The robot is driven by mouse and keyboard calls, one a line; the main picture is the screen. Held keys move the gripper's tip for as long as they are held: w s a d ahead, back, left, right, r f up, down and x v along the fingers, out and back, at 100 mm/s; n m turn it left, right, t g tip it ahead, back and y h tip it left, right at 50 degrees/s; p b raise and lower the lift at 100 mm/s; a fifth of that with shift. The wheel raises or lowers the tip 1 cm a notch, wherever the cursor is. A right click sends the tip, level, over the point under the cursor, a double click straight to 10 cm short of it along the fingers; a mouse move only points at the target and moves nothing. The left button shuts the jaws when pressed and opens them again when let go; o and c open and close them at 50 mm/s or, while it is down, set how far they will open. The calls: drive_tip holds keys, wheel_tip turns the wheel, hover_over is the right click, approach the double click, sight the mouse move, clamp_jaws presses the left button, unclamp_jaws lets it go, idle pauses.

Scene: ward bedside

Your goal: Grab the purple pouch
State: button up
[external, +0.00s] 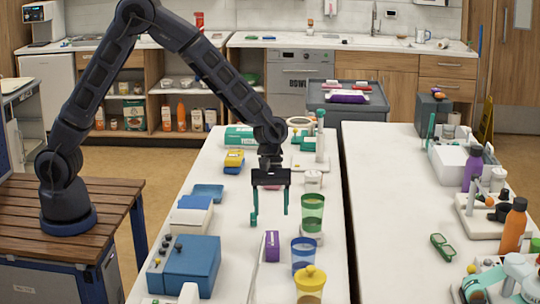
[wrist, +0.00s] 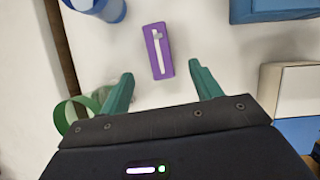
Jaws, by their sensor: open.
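The purple pouch (external: 272,246) stands out on the white table, below and just right of my gripper in the external view. In the wrist view the pouch (wrist: 158,51) lies ahead of the fingertips, roughly between their lines, with a pale strip along its top. My gripper (external: 269,219) is open and empty, with teal fingers pointing down above the table. In the wrist view the gripper (wrist: 160,78) has its fingers wide apart, and neither touches the pouch.
A blue cup (external: 304,254) stands right of the pouch, with a green cup (external: 312,213) behind it and a yellow-lidded jar (external: 310,286) in front. A blue box (external: 184,266) is on the left. Bare table surrounds the pouch on its left.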

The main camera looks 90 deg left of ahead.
sight(272, 238)
drive_tip(key=x, duration=0.5)
drive_tip(key=shift+f, duration=0.2)
drive_tip(key=shift+x, duration=2.45)
drive_tip(key=shift+w+a+f, duration=0.1)
drive_tip(key=shift+w+f, duration=0.05)
drive_tip(key=shift+f, duration=0.15)
drive_tip(key=c, duration=1.1)
drive_tip(key=shift+r, duration=0.15)
